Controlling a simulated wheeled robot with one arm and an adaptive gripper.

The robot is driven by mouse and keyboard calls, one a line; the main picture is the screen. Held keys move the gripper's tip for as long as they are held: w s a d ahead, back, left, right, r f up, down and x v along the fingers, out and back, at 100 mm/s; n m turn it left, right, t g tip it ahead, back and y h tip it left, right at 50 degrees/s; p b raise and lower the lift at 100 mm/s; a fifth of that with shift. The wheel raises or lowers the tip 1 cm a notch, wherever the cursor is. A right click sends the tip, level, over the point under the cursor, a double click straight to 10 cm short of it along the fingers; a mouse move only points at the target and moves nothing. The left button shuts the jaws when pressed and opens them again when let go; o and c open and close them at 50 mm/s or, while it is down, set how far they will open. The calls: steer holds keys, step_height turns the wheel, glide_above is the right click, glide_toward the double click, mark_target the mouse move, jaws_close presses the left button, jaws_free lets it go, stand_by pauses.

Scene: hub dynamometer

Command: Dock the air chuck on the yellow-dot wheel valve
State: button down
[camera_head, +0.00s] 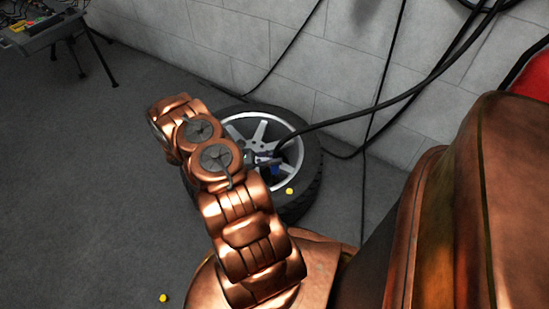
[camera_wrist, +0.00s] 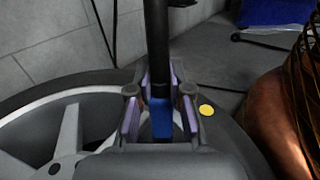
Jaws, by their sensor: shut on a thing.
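A wheel (camera_head: 308,184) with a black tyre and silver spokes lies flat on the floor by the wall, partly hidden by my arm in the head view. A yellow dot (camera_head: 289,191) marks its tyre; the dot (camera_wrist: 207,110) also shows right of my gripper in the wrist view. My gripper (camera_wrist: 158,115) is shut on the air chuck (camera_wrist: 161,118), a blue body on a black hose. In the head view, my gripper (camera_head: 264,160) and the blue chuck (camera_head: 275,169) are over the wheel's near right rim. The valve is hidden, and I cannot tell whether the chuck touches it.
A black hose (camera_head: 380,105) runs from the chuck up to the right, in front of the block wall (camera_head: 240,50). Another yellow dot (camera_head: 163,298) lies on the floor at the bottom. A cart (camera_head: 40,32) stands far left. Floor on the left is clear.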

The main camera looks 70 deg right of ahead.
steer(key=shift+f, duration=0.45)
stand_by(0.3)
steer(key=c, duration=1.4)
jaws_free()
steer(key=shift+o, duration=0.2)
steer(key=shift+w, duration=0.1)
steer(key=v, duration=1.1)
